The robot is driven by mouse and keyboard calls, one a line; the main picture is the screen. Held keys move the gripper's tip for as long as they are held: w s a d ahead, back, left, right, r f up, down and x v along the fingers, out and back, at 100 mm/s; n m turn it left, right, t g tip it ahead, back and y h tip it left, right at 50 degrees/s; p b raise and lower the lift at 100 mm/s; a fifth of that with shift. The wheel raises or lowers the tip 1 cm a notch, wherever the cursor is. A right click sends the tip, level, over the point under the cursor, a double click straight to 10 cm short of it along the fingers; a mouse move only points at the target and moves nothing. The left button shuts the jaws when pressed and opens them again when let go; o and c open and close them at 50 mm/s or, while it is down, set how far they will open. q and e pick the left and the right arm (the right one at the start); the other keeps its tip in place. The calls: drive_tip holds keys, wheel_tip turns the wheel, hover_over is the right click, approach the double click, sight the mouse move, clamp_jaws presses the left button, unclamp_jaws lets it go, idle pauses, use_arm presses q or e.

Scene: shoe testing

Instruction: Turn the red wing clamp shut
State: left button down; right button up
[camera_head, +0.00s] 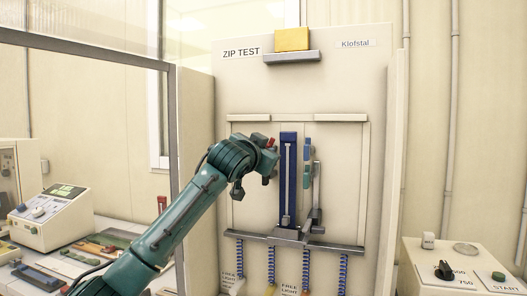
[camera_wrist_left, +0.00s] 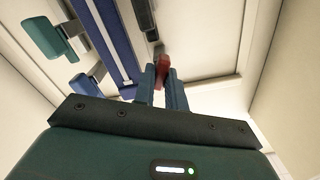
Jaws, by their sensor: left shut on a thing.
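The red wing clamp (camera_wrist_left: 161,65) shows in the left wrist view between my two blue-grey fingers. My left gripper (camera_wrist_left: 161,78) is shut on it, and the fingers hide its lower part. In the head view my left arm reaches in from the lower left to the test panel. There my left gripper (camera_head: 269,148) is at the left of the blue strip (camera_head: 288,180), with a bit of the red clamp (camera_head: 271,141) showing. The exact angle of the clamp is hard to tell. My right gripper is not in view.
A teal clamp (camera_head: 308,144) and a blue clamp (camera_head: 307,155) sit right of the strip. A grey bar (camera_head: 300,240) with several blue coils hangs below. A control box (camera_head: 460,268) stands at the right, instruments (camera_head: 50,217) at the left.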

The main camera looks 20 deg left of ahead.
use_arm(q)
drive_tip(key=m, duration=1.2)
drive_tip(key=shift+d+f+m, duration=0.1)
drive_tip(key=shift+f+m, duration=0.15)
drive_tip(key=shift+m, duration=0.05)
idle(0.4)
drive_tip(key=c, duration=1.4)
unclamp_jaws()
drive_tip(key=shift+c, duration=0.2)
drive_tip(key=shift+s, duration=0.1)
drive_tip(key=s+b, duration=0.4)
drive_tip(key=s, duration=0.9)
drive_tip(key=shift+a, duration=0.2)
